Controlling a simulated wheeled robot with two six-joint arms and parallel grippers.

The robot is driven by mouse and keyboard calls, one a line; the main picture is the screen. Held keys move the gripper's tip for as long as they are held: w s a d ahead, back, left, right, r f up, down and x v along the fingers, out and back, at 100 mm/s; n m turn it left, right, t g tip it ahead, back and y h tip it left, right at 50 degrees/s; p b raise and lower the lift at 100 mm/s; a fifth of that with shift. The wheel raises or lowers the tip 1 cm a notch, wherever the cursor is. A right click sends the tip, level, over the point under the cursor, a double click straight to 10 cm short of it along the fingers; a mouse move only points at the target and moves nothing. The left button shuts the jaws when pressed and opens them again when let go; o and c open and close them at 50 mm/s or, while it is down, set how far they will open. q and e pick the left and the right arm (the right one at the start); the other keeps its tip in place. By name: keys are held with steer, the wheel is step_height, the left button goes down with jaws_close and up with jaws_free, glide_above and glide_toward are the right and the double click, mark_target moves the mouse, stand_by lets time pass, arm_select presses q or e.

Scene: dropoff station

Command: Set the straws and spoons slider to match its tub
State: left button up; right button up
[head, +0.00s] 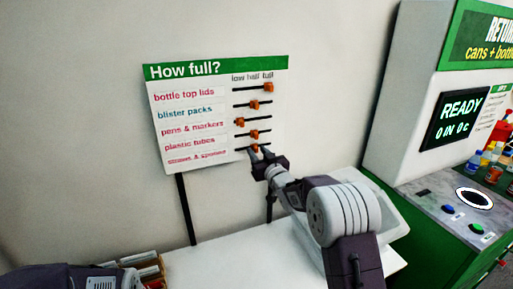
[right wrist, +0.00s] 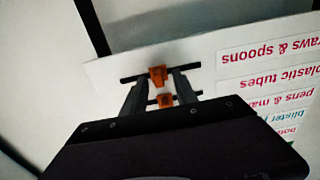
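The "How full?" board (head: 215,75) has several rows with orange knobs on dark tracks. The straws and spoons knob (right wrist: 158,75) is on the lowest row, near the middle of its track; it also shows in the head view (head: 255,148), partly covered by my right gripper. My right gripper (right wrist: 160,77) is open, with one fingertip on each side of this knob and small gaps visible. The plastic tubes knob (right wrist: 165,100) also shows between the fingers, nearer the palm. My left arm shows at the lower left of the head view; its fingers cannot be made out. No straws and spoons tub is identifiable.
The board stands on dark posts on a white table (head: 215,262). A white tray (head: 391,222) is partly hidden behind my right arm. A box of items (head: 150,272) is at the lower left. A green return machine (head: 440,205) stands at right.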

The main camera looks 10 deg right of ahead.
steer(key=shift+w+d, duration=0.1)
steer(key=shift+w, duration=0.35)
jaws_close()
stand_by(1.1)
